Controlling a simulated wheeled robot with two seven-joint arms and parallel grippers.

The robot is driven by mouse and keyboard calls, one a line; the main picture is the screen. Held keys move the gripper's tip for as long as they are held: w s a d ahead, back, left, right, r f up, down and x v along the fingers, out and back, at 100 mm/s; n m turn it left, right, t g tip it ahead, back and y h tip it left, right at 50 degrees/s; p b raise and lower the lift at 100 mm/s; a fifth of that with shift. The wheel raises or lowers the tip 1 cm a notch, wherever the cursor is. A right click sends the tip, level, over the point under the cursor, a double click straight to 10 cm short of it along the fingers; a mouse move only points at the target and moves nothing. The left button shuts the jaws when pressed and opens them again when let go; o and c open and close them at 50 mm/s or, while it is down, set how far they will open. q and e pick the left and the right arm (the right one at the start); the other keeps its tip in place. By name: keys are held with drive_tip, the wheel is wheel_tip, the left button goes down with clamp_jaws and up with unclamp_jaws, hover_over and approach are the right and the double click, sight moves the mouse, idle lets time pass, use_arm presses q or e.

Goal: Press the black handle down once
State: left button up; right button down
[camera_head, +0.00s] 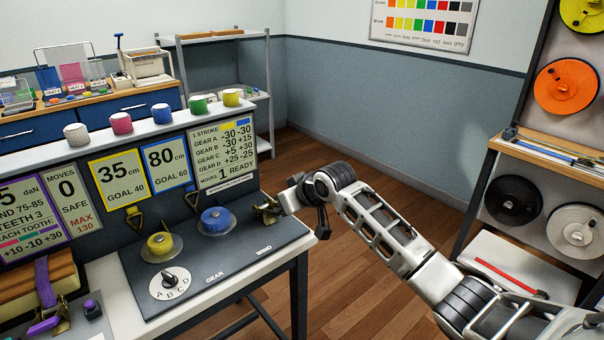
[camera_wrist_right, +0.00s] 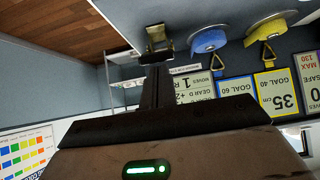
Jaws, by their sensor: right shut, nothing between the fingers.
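A brass ratchet (camera_head: 265,210) stands at the right end of the dark panel, above the word WIND. In the right wrist view, a dark bar that looks like the black handle (camera_wrist_right: 155,54) sits at the ratchet's near end. My right gripper (camera_wrist_right: 155,70) is shut and empty, its fingertips right at this bar; I cannot tell whether they touch. In the head view, my right gripper (camera_head: 281,204) reaches the ratchet from the right and partly hides it. My left gripper is not in view.
A blue spool (camera_head: 216,219) and a yellow spool (camera_head: 160,243) stand left of the ratchet, with a white gear dial (camera_head: 171,282) in front. Signs line the panel behind; the rightmost sign (camera_head: 224,153) reads 1 READY. Open floor lies right of the bench.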

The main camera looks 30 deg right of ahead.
use_arm(q)
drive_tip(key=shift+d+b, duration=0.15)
drive_tip(key=shift+b, duration=0.9)
use_arm(e)
drive_tip(key=w+r+v, duration=0.1)
drive_tip(key=v, duration=0.9)
drive_tip(key=shift+a+r, duration=0.2)
drive_tip(key=shift+r, duration=0.05)
drive_tip(key=shift+w, duration=0.2)
